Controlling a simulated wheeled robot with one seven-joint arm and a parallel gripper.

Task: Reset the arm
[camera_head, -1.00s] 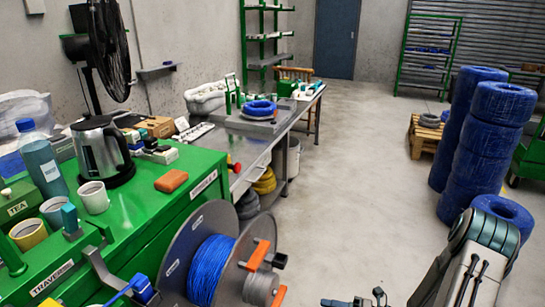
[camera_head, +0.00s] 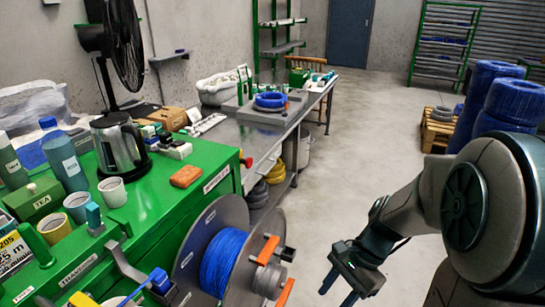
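My gripper (camera_head: 338,291) is at the lower middle right of the head view, at the end of my bent arm. Its dark fingers point down and to the left, with a gap between them. It looks open and nothing shows between the fingers. It hangs over the floor, to the right of the spool of blue cable (camera_head: 222,262), and appears apart from it. The spool sits between grey discs beside the green bench. My arm covers part of the floor and the lower part of the blue coil stacks at the right.
The green bench (camera_head: 190,206) holds a kettle (camera_head: 120,146), cups and an orange block (camera_head: 186,176). Orange levers (camera_head: 268,249) stick out beside the spool, close to my gripper. A blue coil (camera_head: 270,100) lies on the metal table behind. The middle floor (camera_head: 370,135) is clear.

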